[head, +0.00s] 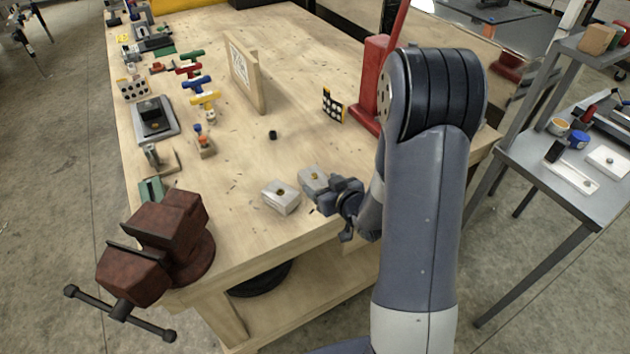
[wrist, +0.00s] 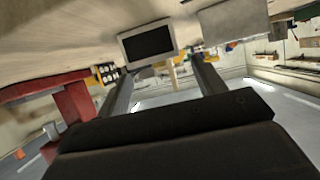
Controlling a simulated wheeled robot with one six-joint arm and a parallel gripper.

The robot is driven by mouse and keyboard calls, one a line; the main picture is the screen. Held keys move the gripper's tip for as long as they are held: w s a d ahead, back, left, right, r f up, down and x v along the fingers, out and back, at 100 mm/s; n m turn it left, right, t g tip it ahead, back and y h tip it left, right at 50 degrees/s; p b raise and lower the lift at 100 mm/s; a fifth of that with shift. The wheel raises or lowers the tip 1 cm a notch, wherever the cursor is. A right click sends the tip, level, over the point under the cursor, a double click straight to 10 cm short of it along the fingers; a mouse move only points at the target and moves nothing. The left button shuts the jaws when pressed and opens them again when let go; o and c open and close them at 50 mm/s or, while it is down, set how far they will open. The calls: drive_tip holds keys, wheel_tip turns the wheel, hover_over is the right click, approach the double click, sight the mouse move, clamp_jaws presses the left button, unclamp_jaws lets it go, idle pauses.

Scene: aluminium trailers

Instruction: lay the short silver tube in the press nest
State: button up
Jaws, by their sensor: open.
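The red press (head: 374,85) stands at the right of the bench, partly behind my arm, and also shows at the left of the wrist view (wrist: 75,105). I cannot make out its nest. My gripper (head: 322,198) is open, low over the near right part of the bench, beside two pale blocks. Its fingers (wrist: 164,78) show apart, with nothing clearly held between them. The left block (head: 281,198) has a small dark-and-gold spot on top. The right block (head: 313,181) is close to the fingers.
A rust-red vise (head: 165,240) is on the near left corner. A small black cylinder (head: 273,134) and an upright wooden panel (head: 246,75) stand mid-bench. Coloured handles (head: 203,98) line the left side. A dotted plate (head: 332,105) stands near the press. The bench centre is mostly clear.

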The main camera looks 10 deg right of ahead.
sight(315, 176)
drive_tip(key=shift+p+x, duration=1)
drive_tip(key=shift+x, duration=1.85)
drive_tip(key=shift+d+r, duration=0.15)
drive_tip(key=shift+c, duration=0.3)
drive_tip(key=c, duration=0.7)
drive_tip(key=shift+c, duration=0.8)
drive_tip(key=shift+w+r, duration=0.1)
drive_tip(key=shift+r, duration=0.05)
